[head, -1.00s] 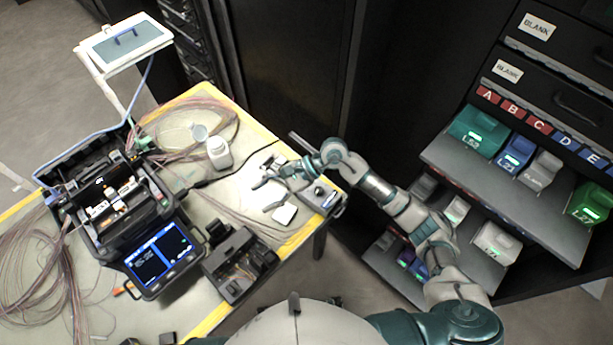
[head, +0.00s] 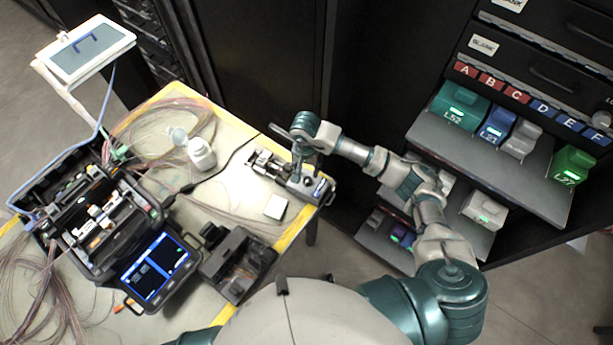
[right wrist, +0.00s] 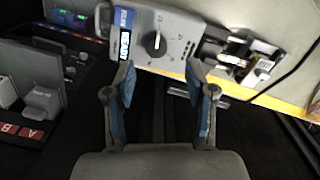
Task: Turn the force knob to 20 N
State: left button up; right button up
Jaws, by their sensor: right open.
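The force knob (right wrist: 156,43) is a dark round dial with a pale pointer line on the grey face of a small device (right wrist: 175,24). In the head view the device (head: 318,192) stands at the table's right corner, partly hidden by my arm. My right gripper (right wrist: 162,74) is open and empty. Its fingers are spread on either side of the knob's line, apart from it. In the head view the right gripper (head: 299,165) points down at the device. My left gripper is not in view.
The fusion splicer (head: 110,225) with its lit screen is on the left of the table, among loose fibres. A white bottle (head: 201,154), a white square block (head: 275,207) and a black holder (head: 238,265) lie nearby. A rack with coloured modules (head: 460,105) stands right.

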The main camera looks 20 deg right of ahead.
aim_at(309, 179)
notch_tip(309, 179, down, 6)
jog(key=shift+d+r, duration=0.15)
jog(key=shift+r, duration=0.1)
jog(key=shift+d+f, duration=0.4)
jog(key=shift+a+r, duration=0.1)
jog(key=shift+a, duration=0.25)
jog(key=c, duration=0.6)
jog(key=shift+a, duration=0.1)
jog(key=c, duration=0.4)
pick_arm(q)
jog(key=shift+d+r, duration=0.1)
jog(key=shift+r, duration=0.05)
pick_arm(e)
grip_shut()
